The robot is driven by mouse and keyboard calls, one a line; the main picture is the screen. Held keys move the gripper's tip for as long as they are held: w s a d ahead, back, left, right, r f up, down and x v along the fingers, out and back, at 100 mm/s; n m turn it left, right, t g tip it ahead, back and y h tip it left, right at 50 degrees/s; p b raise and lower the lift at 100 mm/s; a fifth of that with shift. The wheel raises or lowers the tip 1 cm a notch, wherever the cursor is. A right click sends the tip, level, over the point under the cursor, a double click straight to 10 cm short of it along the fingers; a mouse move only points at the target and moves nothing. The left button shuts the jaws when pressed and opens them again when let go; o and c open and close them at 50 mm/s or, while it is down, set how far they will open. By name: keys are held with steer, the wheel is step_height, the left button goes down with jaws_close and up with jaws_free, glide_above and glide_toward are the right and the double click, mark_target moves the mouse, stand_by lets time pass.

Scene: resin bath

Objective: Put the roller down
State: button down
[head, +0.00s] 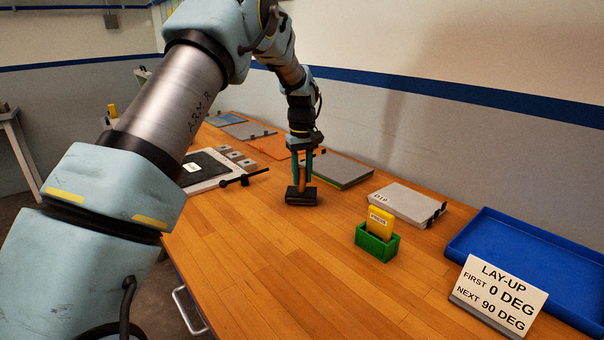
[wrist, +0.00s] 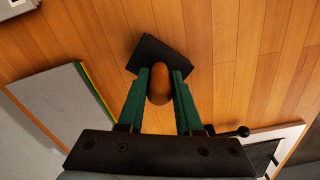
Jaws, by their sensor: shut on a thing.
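The roller has a dark block-like head (head: 301,196) and an orange-brown handle (head: 303,177). My gripper (head: 303,157) points down with its green fingers shut on the handle. In the wrist view the rounded handle end (wrist: 159,84) sits between the fingertips of my gripper (wrist: 159,80), with the dark head (wrist: 160,57) beyond it. The head is at or very near the wooden table top (head: 260,230); I cannot tell whether it touches.
A grey board with a green edge (head: 338,171) lies just behind the roller. A black-handled tool (head: 243,178) lies to the left. A green holder with a yellow block (head: 377,242), a DIP box (head: 408,204), a blue tray (head: 530,245) and a lay-up sign (head: 497,295) stand right. The front middle is clear.

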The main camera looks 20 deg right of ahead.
steer(key=c, duration=0.6)
jaws_free()
steer(key=shift+f, duration=0.1)
step_height(320, 180, up, 12)
steer(key=shift+r+b, duration=0.15)
steer(key=shift+b, duration=1)
steer(key=s+a+f, duration=0.1)
steer(key=a+f, duration=0.1)
steer(key=a, duration=0.8)
steer(key=a+f, duration=0.2)
steer(key=a, duration=0.8)
steer(key=shift+m+t, duration=0.4)
steer(key=shift+t, duration=0.4)
steer(key=s+a+f, duration=0.2)
steer(key=s+a, duration=0.4)
steer(key=s+a+f, duration=0.2)
steer(key=s+a, duration=0.4)
steer(key=s+a+f, duration=0.3)
steer(key=s+a, duration=0.3)
steer(key=shift+a, duration=0.2)
steer(key=shift+w, duration=0.1)
